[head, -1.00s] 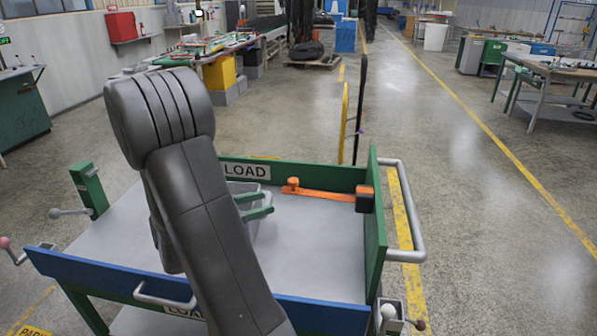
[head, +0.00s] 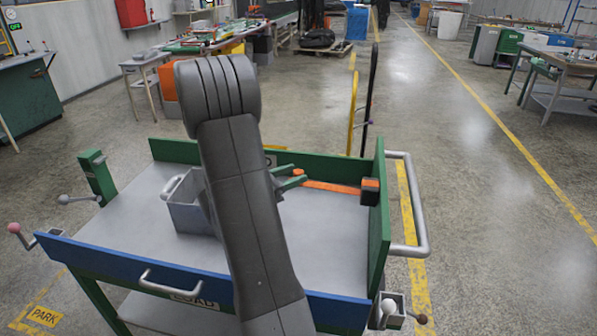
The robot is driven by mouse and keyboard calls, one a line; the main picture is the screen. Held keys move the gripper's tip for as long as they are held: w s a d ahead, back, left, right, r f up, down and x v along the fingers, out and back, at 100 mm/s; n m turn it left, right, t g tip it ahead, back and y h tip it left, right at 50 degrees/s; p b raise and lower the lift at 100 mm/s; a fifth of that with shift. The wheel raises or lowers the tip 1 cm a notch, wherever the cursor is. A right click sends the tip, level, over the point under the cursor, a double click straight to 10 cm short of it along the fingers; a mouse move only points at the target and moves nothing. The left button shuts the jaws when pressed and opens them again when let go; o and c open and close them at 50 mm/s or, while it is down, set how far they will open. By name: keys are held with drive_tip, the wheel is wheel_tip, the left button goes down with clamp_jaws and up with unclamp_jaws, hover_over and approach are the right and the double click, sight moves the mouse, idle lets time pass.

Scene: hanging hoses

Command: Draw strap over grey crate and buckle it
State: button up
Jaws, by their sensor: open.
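The grey crate (head: 187,208) stands on the cart's grey deck, left of my arm, which hides its right part. The orange strap (head: 330,187) lies flat from the dark and orange reel (head: 370,190) at the cart's right wall towards the left. My gripper (head: 298,178), with two green fingers, is open at the strap's left end. I cannot tell whether that end lies between the fingers. A green post (head: 97,176) stands at the cart's left edge; I cannot tell whether it holds the buckle.
The cart has a green right wall (head: 379,215), a green back wall and a blue front rail (head: 140,273). A grey handle (head: 422,205) sticks out right. Lever knobs (head: 14,228) stand at the left.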

drive_tip(key=shift+x, duration=1.2)
drive_tip(key=shift+c, duration=0.3)
drive_tip(key=shift+a, duration=0.1)
clamp_jaws()
